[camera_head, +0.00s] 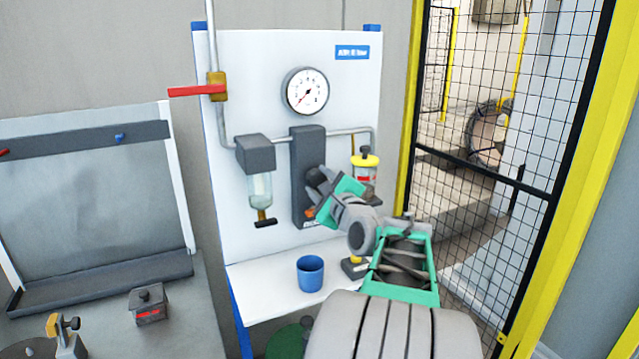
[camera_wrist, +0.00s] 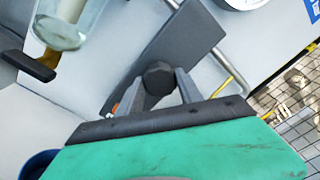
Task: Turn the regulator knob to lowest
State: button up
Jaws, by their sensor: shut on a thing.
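The regulator is a dark grey upright block (camera_head: 307,150) on the white panel, below a round gauge (camera_head: 307,91). The gauge's red needle points to the lower left. The black regulator knob (camera_wrist: 159,78) sits between the two fingers of my gripper (camera_wrist: 162,88) in the wrist view, and the fingers are shut on it. In the head view my gripper (camera_head: 321,190) reaches the block's front from the right, and the arm hides part of the block's lower right side.
A red-handled valve (camera_head: 197,91) and a filter bowl (camera_head: 260,188) are left of the regulator. A yellow-capped lubricator (camera_head: 365,162) is close on the right. A blue cup (camera_head: 310,273) stands on the white shelf below. A mesh fence (camera_head: 480,130) bounds the right side.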

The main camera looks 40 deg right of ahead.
jog(key=c, duration=0.4)
jog(key=shift+f+n+b, duration=0.15)
jog(key=shift+n+b, duration=0.25)
jog(key=shift+b, duration=0.15)
